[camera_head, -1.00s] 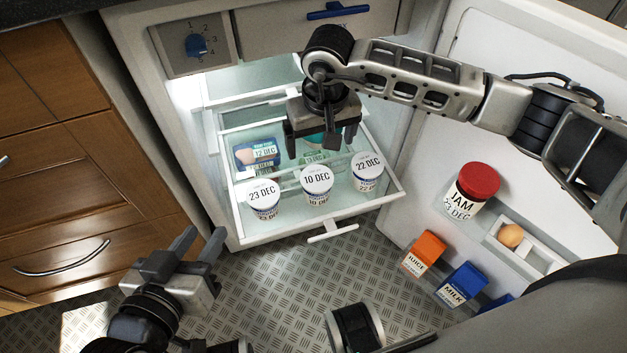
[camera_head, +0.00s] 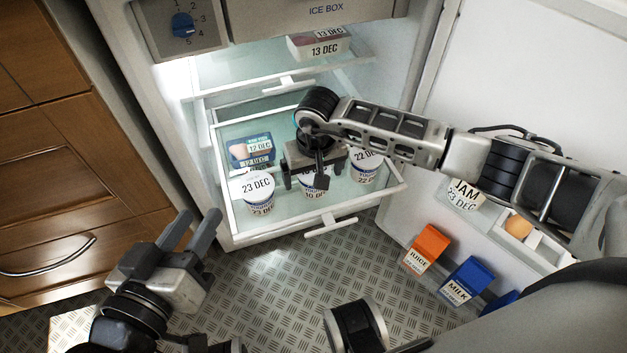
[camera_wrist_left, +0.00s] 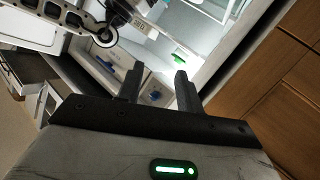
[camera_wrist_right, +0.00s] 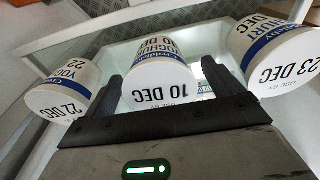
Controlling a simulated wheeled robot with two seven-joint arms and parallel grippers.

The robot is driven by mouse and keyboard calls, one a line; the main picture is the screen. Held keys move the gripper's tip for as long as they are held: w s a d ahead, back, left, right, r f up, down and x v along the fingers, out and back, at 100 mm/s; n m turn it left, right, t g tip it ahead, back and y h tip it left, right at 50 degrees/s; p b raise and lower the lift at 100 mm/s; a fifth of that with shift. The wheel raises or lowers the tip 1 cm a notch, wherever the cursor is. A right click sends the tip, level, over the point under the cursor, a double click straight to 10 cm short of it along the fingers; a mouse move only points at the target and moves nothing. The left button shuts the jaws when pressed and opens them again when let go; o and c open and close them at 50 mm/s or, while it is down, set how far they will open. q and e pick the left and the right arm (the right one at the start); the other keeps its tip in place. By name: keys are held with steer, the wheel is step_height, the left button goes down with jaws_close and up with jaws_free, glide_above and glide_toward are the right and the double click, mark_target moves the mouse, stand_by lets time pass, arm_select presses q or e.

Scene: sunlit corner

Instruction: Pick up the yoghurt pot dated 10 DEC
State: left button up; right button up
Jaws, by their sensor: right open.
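The yoghurt pot dated 10 DEC (camera_head: 316,194) stands at the front of the pulled-out glass fridge drawer, between two similar pots. In the head view my right gripper (camera_head: 316,182) hides most of it. In the right wrist view the 10 DEC pot (camera_wrist_right: 160,78) shows between the open fingers of my right gripper (camera_wrist_right: 160,88), with its lid toward the camera. I cannot tell whether a finger touches it. My left gripper (camera_head: 200,220) is open and empty, low in front of the fridge at the left; it also shows in the left wrist view (camera_wrist_left: 158,76).
The 23 DEC pot (camera_head: 257,189) stands left, the 22 DEC pot (camera_head: 365,178) right, both close to my right gripper. A 12 DEC pack (camera_head: 250,150) lies behind. The door holds jam (camera_head: 464,193), an egg (camera_head: 517,227), juice (camera_head: 426,248) and milk (camera_head: 466,281).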

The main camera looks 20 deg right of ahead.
steer(key=shift+f, duration=0.3)
steer(key=shift+r, duration=0.1)
steer(key=c, duration=1.1)
steer(key=shift+c, duration=0.2)
